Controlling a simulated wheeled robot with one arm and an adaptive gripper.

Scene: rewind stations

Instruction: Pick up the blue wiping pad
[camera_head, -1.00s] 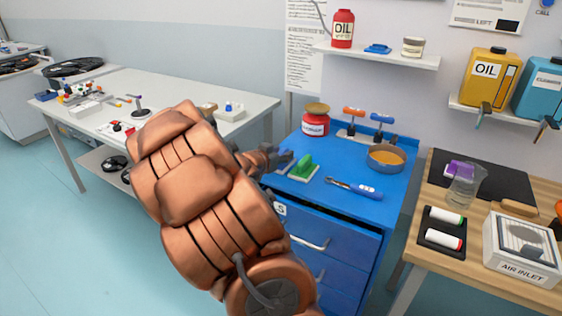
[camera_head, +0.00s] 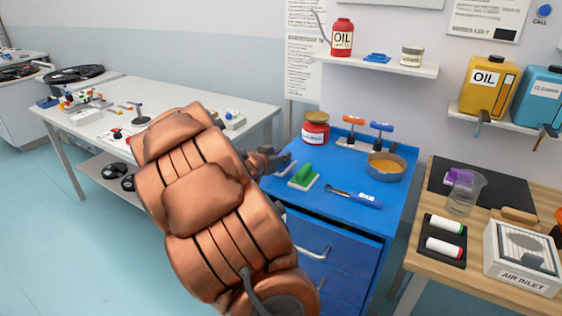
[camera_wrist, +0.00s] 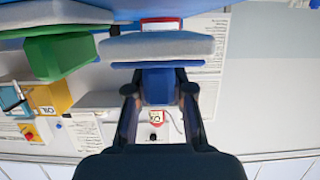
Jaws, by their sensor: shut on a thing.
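The blue wiping pad has a blue grip block (camera_wrist: 158,84) and a pale grey base (camera_wrist: 160,47), seen upside down in the wrist view. My gripper (camera_wrist: 158,90) is shut on the blue grip block, one finger on each side. In the head view my gripper (camera_head: 268,161) is over the left part of the blue cabinet top (camera_head: 335,178). There my arm and gripper largely hide the pad, with only a pale sliver of it (camera_head: 285,167) showing. I cannot tell whether its base touches the cabinet top.
A green wiping pad (camera_head: 303,175) stands close to the right of my gripper. A blue-handled tool (camera_head: 354,197), a red jar (camera_head: 315,130), a pan (camera_head: 385,164) and a rack with orange and blue handles (camera_head: 362,138) share the cabinet top.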

